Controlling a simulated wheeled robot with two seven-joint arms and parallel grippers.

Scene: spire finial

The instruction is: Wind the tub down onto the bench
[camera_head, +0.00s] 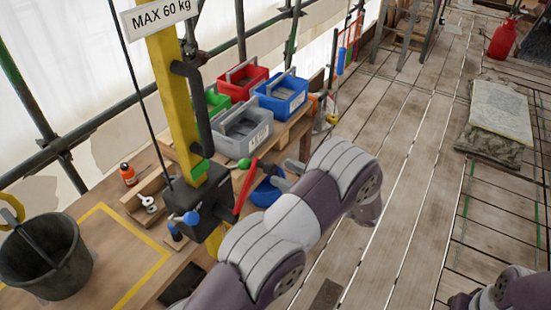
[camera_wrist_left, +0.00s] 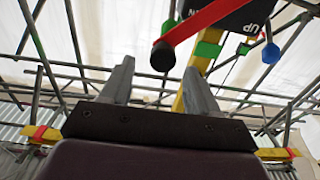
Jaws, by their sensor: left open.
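The dark tub (camera_head: 45,262) is at the lower left by the yellow-outlined square on the bench (camera_head: 95,258); I cannot tell whether it hangs clear of the top. A yellow hook part (camera_head: 10,212) shows at its rim. The winch, a black box (camera_head: 205,205) on a yellow post, has a red crank (camera_head: 245,190). In the left wrist view the crank (camera_wrist_left: 205,20) ends in a black grip (camera_wrist_left: 163,56), seen beyond and between my fingertips. My left gripper (camera_head: 281,177) is open and empty, close to the crank's end. My right gripper is out of view.
Red (camera_head: 243,82), blue (camera_head: 281,96) and grey (camera_head: 243,130) crates stand behind the winch. A blue bowl (camera_head: 266,190) sits beside the crank. A blue knob (camera_head: 190,218) juts from the winch. An orange bottle (camera_head: 128,174) stands on the bench.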

